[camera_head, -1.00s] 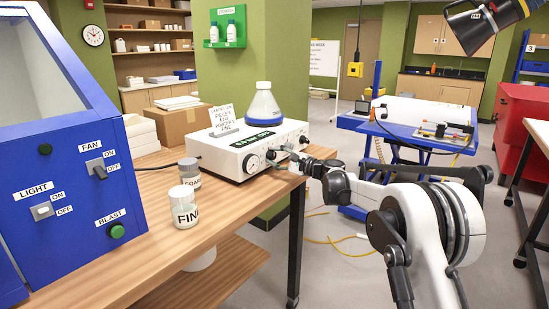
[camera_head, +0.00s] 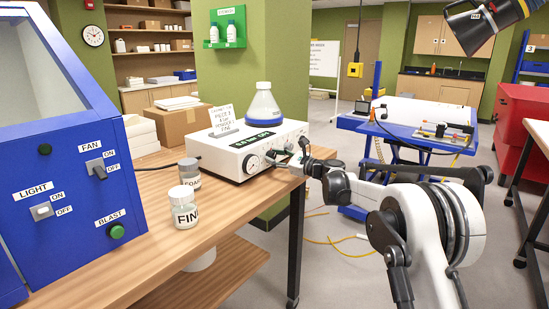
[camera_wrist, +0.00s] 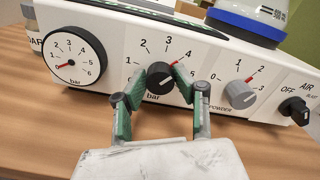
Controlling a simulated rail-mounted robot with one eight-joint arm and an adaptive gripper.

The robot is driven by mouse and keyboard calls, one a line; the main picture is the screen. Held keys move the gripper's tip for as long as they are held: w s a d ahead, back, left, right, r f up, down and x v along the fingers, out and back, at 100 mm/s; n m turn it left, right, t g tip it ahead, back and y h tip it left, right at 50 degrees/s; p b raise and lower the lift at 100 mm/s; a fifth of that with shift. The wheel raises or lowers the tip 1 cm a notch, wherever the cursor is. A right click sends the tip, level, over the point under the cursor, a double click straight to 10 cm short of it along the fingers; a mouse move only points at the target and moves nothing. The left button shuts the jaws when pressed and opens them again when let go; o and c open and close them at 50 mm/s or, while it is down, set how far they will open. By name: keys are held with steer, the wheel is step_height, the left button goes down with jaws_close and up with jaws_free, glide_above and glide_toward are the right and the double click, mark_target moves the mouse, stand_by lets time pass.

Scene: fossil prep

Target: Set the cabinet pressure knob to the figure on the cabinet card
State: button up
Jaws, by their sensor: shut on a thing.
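The black pressure knob (camera_wrist: 160,78) sits on the white cabinet control box (camera_head: 222,158), with a scale marked 1 to at least 5 and "bar" around it. My gripper (camera_wrist: 156,88) is shut on this knob, one green-padded finger on each side; it also shows at the box front in the head view (camera_head: 281,158). A red mark shows at the knob's upper right, partly beside the right finger, pointing toward the 4 side. The cabinet card (camera_head: 222,119) stands on the box; its small print is too blurred to read surely.
Left of the knob is a round gauge (camera_wrist: 73,56), its red needle near 0. To the right are a grey powder knob (camera_wrist: 240,94) and a black air knob (camera_wrist: 294,108). A flask (camera_head: 262,104) stands on the box; two jars, one labelled FINE (camera_head: 184,207), stand in front.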

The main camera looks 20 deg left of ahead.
stand_by(0.5)
steer(key=o, duration=1.1)
steer(key=shift+o, duration=0.2)
steer(key=shift+d, duration=0.1)
steer(key=v, duration=1.1)
steer(key=shift+s+d, duration=0.2)
steer(key=shift+d, duration=0.15)
